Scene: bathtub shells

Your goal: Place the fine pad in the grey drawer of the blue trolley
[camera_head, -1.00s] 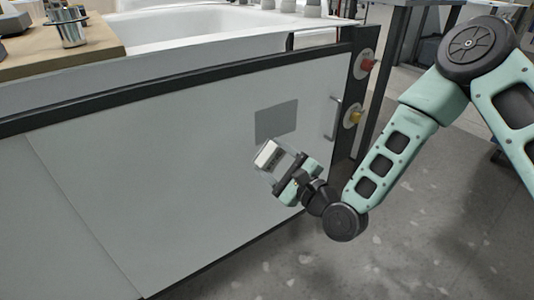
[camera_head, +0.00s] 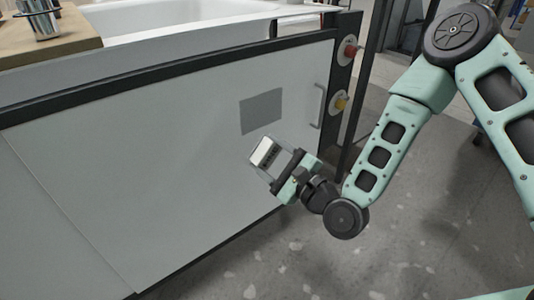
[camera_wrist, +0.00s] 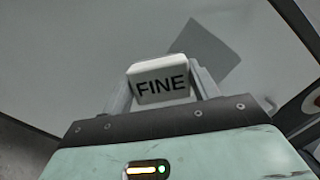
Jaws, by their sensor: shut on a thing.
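My gripper (camera_head: 268,158) is shut on the fine pad (camera_head: 263,151), a small white block. In the wrist view the fine pad (camera_wrist: 159,80) sits between the two fingers, with the black word FINE facing the camera. The gripper holds it up in front of the white side panel of the tub stand. Neither the blue trolley nor its grey drawer can be made out in these views.
The white panel (camera_head: 150,160) bears a grey square (camera_head: 261,111) and a handle (camera_head: 318,106). Red (camera_head: 350,51) and yellow (camera_head: 341,103) buttons are on the dark post at its right. A wooden board (camera_head: 50,42) with a metal cup (camera_head: 41,20) lies at upper left. Grey floor is open at lower right.

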